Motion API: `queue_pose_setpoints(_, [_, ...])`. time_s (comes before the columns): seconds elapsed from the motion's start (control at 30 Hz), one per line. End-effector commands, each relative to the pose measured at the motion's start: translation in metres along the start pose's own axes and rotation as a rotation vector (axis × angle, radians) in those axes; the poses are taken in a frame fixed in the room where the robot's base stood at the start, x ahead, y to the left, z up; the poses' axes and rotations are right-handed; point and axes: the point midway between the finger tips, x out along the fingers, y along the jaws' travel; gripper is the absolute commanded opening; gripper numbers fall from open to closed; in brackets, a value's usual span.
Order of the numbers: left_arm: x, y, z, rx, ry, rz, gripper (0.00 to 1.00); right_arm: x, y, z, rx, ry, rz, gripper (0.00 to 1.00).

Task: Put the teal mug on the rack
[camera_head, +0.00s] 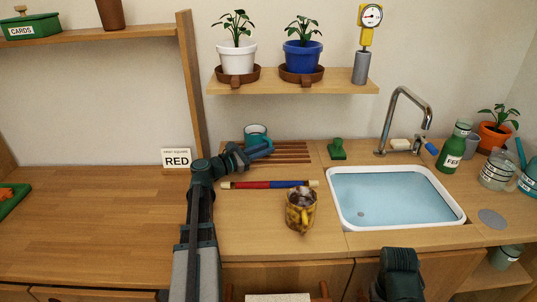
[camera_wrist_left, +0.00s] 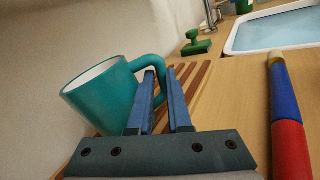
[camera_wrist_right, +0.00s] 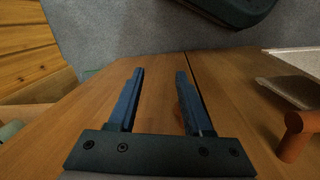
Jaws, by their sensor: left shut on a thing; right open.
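The teal mug (camera_head: 257,131) is at the back of the counter by the wall, roughly upright, at the left end of the slatted wooden rack (camera_head: 293,152). My left gripper (camera_head: 262,152) is in front of it. In the left wrist view, the fingers (camera_wrist_left: 163,92) are shut on the handle of the mug (camera_wrist_left: 108,98), and slats of the rack (camera_wrist_left: 190,82) show beyond them. I cannot tell whether the mug's base touches the rack. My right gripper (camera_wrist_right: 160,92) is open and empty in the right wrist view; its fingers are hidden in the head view.
A red and blue rod (camera_head: 268,184) lies in front of the rack. A green stamp-like object (camera_head: 337,149) is right of the rack, with the sink (camera_head: 393,225) beyond. A wooden post (camera_head: 190,85) rises at left.

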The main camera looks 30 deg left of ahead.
Motion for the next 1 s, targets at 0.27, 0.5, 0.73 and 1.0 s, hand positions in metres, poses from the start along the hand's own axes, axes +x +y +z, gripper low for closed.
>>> queue_pose_setpoints(0.27, [0.0,0.0,-0.001,0.0,-0.001,0.0,0.0,0.001,0.0,0.0,0.0,0.0,0.0,0.5])
queue_pose_setpoints(0.5, [0.0,-0.001,-0.001,0.0,0.0,0.0,0.47,0.001,0.0,0.0,0.0,0.0,0.0,0.5])
queue_pose_setpoints(0.73, [0.0,0.0,-0.001,0.0,0.0,0.0,0.47,0.001,0.0,0.0,0.0,0.0,0.0,0.5])
queue_pose_setpoints(1.0, [-0.029,0.0,0.002,0.0,0.001,0.004,0.47,-0.001,0.0,0.0,0.0,0.0,0.0,0.5])
